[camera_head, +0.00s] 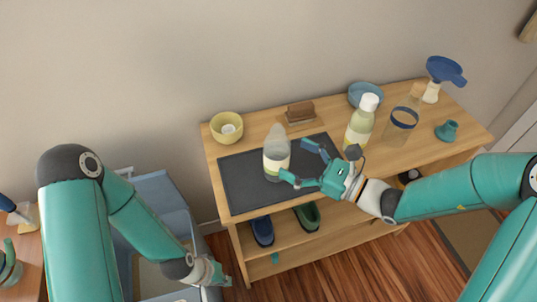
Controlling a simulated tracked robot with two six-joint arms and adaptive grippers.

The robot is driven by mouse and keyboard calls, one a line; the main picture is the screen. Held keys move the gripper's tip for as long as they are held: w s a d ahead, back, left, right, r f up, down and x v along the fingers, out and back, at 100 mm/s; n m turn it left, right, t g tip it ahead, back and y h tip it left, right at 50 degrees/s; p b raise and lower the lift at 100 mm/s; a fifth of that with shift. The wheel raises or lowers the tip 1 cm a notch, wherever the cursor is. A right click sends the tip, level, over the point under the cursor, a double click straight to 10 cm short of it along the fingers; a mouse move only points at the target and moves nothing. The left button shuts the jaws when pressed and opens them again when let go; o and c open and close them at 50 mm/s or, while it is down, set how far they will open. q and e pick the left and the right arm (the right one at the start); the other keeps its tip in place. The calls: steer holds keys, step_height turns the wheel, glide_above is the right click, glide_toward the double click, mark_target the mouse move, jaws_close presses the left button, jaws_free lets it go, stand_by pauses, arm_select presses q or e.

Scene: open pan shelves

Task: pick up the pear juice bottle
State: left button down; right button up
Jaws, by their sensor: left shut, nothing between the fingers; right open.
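Two bottles could be the pear juice bottle; I cannot read a label on either. One is a clear bottle (277,153) with a greyish top and pale yellow-green lower part, upright on the dark mat (238,180). The other is a pale green bottle (360,124) with a white cap, upright farther back to the right. My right gripper (295,160) is open over the mat, its fingertips pointing at the clear bottle and close to its right side; whether they touch it is unclear. My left gripper (217,278) is shut and empty, low at the left of the shelf unit.
Blue (262,231) and green (307,215) pans lie on the shelf below.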

mark_target(288, 153)
steer(key=p+x, duration=0.1)
steer(key=x, duration=0.4)
steer(key=shift+w+a, duration=0.1)
steer(key=c, duration=1.2)
steer(key=shift+r, duration=0.15)
